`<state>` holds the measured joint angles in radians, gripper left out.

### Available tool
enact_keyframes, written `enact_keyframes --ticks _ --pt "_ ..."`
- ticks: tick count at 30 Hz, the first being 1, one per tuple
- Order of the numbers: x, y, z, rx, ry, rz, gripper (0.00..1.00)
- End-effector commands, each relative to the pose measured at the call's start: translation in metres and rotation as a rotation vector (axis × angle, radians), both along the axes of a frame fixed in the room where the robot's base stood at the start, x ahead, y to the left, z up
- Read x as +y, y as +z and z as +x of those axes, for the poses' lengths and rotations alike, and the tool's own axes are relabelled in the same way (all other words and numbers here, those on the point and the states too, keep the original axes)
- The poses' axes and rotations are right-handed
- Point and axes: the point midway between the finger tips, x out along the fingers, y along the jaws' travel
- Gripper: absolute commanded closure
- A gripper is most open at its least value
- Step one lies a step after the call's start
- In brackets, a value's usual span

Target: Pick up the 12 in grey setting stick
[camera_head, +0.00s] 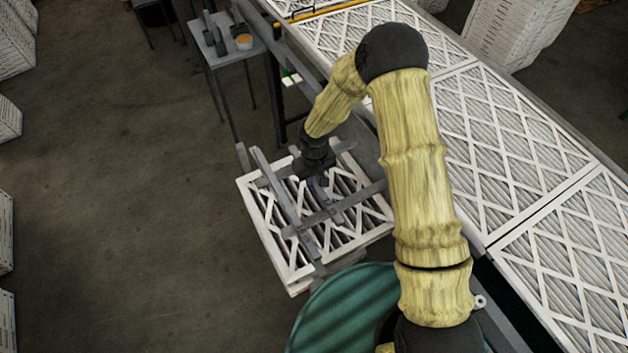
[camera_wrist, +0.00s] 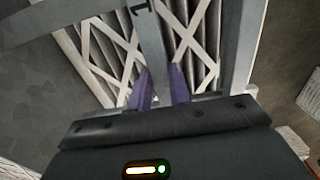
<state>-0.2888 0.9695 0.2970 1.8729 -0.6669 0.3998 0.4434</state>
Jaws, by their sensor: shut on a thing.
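The grey setting stick (camera_wrist: 152,45) is a flat bar with a dark printed mark, partly cut off, near the top edge of the wrist view. Its near end lies between the two purple fingers of my gripper (camera_wrist: 158,88), which is shut on it. In the head view my gripper (camera_head: 317,181) is low over a white-framed pleated filter (camera_head: 272,225), with the stick (camera_head: 333,208) reaching from it toward the front right. Whether the stick touches the filter I cannot tell. Its full length marking is not readable.
Other grey bars (camera_head: 285,205) cross over the filter around the gripper. A conveyor (camera_head: 480,150) with large filters runs along the right. A small table (camera_head: 225,50) with tools and an orange-topped tub stands behind. Open floor (camera_head: 130,200) lies left.

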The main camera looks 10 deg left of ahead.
Motion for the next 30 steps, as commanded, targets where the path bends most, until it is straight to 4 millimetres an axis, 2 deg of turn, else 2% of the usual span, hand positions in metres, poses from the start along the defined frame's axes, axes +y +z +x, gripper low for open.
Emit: enact_keyframes --ticks 5,16,21,30 --pt "0.0 0.021 0.002 -0.006 0.0 0.002 1.0" --pt "0.0 0.082 0.001 -0.004 0.001 0.001 1.0" --pt "0.0 0.092 0.0 -0.001 0.003 0.0 1.0" --pt "0.0 0.092 0.0 -0.001 0.002 -0.001 1.0"
